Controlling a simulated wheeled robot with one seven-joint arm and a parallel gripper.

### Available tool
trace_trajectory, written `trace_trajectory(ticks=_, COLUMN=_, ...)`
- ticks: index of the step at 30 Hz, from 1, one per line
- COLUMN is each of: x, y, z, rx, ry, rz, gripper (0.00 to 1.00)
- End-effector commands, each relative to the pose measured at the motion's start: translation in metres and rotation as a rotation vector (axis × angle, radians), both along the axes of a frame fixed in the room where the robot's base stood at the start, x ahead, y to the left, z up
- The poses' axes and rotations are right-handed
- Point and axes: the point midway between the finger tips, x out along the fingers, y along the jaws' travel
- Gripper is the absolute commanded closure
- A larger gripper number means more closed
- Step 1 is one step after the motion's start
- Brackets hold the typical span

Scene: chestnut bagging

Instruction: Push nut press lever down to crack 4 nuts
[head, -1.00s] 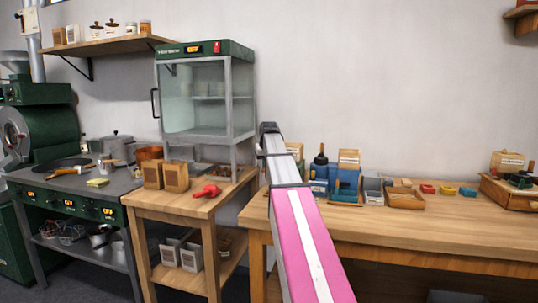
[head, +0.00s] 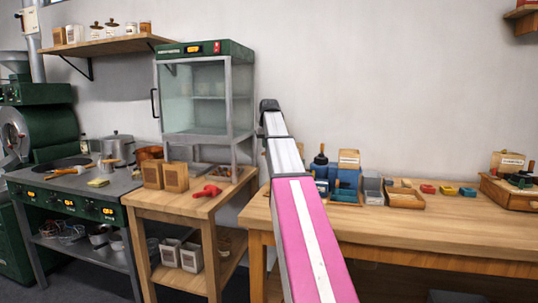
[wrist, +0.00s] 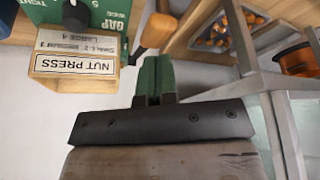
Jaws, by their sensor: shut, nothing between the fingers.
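In the wrist view, which looks upside down, a green nut press (wrist: 98,14) with a wooden "NUT PRESS" label (wrist: 72,64) stands at the upper left. A brown wooden handle (wrist: 154,32), which looks like its lever, shows beside it near the top middle. My gripper (wrist: 153,68) has its green fingers shut together with nothing between them. The fingertips appear just below the handle in the picture; I cannot tell whether they touch it. In the head view my arm hides the gripper, and I cannot make out the press.
In the head view, a glass-fronted cabinet (head: 206,100) stands left of my arm. The long wooden bench (head: 440,228) has clear room along its front.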

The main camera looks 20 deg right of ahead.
Motion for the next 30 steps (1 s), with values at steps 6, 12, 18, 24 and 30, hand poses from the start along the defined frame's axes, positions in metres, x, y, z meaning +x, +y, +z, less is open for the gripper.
trace_trajectory(ticks=6, x=0.0, y=0.0, z=0.0, rx=0.0, ry=0.0, rz=0.0, gripper=1.0)
trace_trajectory(ticks=12, x=0.0, y=0.0, z=0.0, rx=0.0, ry=0.0, rz=0.0, gripper=1.0)
trace_trajectory(ticks=18, x=-0.001, y=0.0, z=-0.003, rx=0.0, ry=0.001, rz=0.0, gripper=1.0)
trace_trajectory(ticks=24, x=-0.002, y=0.0, z=-0.017, rx=0.0, ry=0.001, rz=0.0, gripper=1.0)
trace_trajectory(ticks=30, x=-0.003, y=0.0, z=-0.023, rx=0.0, ry=0.0, rz=0.0, gripper=1.0)
